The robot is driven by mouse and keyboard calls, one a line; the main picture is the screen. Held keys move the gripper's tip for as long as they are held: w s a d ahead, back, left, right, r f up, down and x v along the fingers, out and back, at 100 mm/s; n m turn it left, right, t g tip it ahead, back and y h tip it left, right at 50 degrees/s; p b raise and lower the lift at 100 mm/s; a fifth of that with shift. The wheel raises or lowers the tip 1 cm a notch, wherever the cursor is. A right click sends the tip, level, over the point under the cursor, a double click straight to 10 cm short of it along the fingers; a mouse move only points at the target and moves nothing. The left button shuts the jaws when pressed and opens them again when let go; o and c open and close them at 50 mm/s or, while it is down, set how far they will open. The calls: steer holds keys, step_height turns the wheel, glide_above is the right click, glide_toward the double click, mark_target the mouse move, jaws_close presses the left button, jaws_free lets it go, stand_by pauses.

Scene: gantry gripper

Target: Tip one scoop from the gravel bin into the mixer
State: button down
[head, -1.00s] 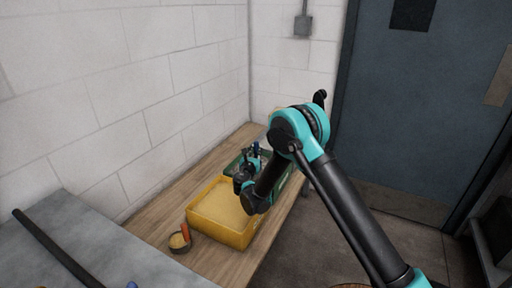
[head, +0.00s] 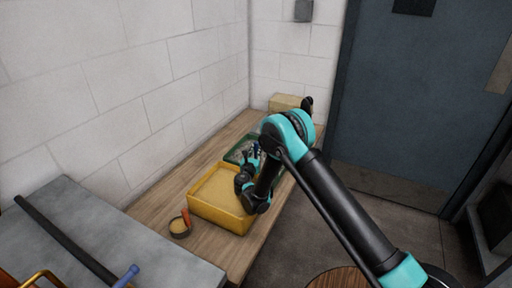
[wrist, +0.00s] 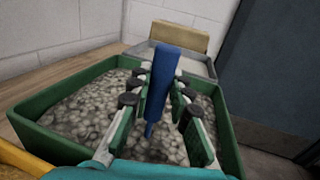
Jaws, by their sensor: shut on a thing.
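The green bin (wrist: 48,143) of grey gravel (wrist: 85,108) fills much of the wrist view. In the head view the green bin (head: 231,154) stands on the wooden bench behind the yellow bin, partly hidden by my arm. My gripper (wrist: 157,95) is over the gravel, its fingers shut on the upright blue handle (wrist: 160,75) of a scoop. The handle's lower end reaches down towards the gravel. The scoop's bowl cannot be made out. In the head view my gripper (head: 254,153) is small, at the green bin. I cannot identify the mixer in either view.
A yellow bin (head: 222,215) of sand-coloured material stands in front of the green bin. A small cup with an orange handle (head: 186,218) sits beside it. Behind the green bin are a grey bin with pale contents (wrist: 190,66) and a tan block (wrist: 180,37). A wall bounds the bench's left.

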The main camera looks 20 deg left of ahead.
steer(key=shift+w, duration=3.55)
steer(key=s+r, duration=0.3)
steer(key=r, duration=1.2)
steer(key=shift+s+d+r, duration=0.15)
steer(key=shift+s, duration=0.2)
